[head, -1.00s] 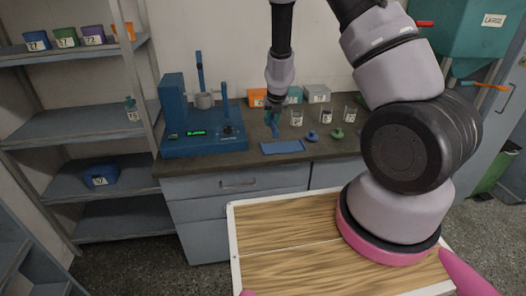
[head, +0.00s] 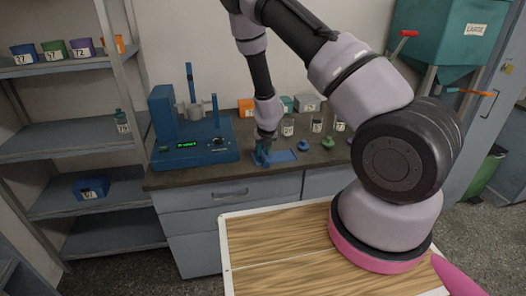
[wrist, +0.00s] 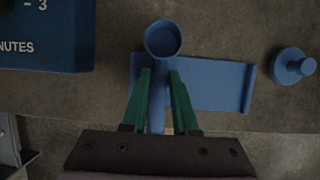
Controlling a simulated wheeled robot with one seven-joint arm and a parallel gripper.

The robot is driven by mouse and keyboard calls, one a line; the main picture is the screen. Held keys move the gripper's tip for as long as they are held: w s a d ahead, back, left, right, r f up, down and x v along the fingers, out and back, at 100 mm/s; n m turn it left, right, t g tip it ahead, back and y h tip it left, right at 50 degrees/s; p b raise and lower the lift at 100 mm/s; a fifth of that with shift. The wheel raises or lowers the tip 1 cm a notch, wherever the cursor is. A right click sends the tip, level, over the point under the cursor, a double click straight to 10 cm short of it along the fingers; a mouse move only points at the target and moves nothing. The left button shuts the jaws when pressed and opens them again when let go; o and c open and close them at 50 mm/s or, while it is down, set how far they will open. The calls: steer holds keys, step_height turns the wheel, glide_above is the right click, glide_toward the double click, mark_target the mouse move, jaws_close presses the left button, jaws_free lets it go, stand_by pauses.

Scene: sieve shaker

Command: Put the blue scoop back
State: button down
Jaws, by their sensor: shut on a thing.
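My gripper (wrist: 162,100) is shut on the blue scoop (wrist: 162,40). Its green fingers pinch the handle from both sides, and the scoop's round cup shows beyond the fingertips in the wrist view. A flat blue tray (wrist: 215,85) with raised ends lies behind the scoop, which covers its left part. In the head view my gripper (head: 265,138) holds the scoop (head: 260,157) low at the left part of the tray (head: 284,156). I cannot tell whether the scoop touches the tray.
The blue shaker machine (head: 195,140) stands left of the tray on the dark counter. A blue knobbed lid (head: 303,145) and a green one (head: 327,143) lie to the right. Several labelled jars (head: 288,127) and small boxes (head: 307,103) stand behind.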

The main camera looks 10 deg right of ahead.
steer(key=c, duration=1)
jaws_free()
steer(key=shift+o, duration=0.2)
steer(key=shift+r, duration=0.45)
steer(key=s+a+r+n+t+y, duration=0.1)
steer(key=s+r+n+y, duration=0.3)
steer(key=r, duration=0.8)
steer(key=s+a+r+n, duration=0.2)
steer(key=r+n, duration=0.3)
steer(key=r, duration=0.7)
steer(key=s+a+r+n+t+y, duration=0.1)
steer(key=s+r+n+y, duration=0.3)
steer(key=r, duration=0.8)
steer(key=s+d+r+n+h, duration=0.3)
steer(key=s+d+r+n, duration=0.2)
steer(key=s+n, duration=0.4)
steer(key=s+d+r+n+h, duration=0.3)
steer(key=s+r+n, duration=0.3)
steer(key=s+n, duration=0.3)
steer(key=shift+s+d+r+n+t, duration=0.25)
steer(key=shift+s+d+n+t, duration=0.15)
steer(key=shift+s+d, duration=0.6)
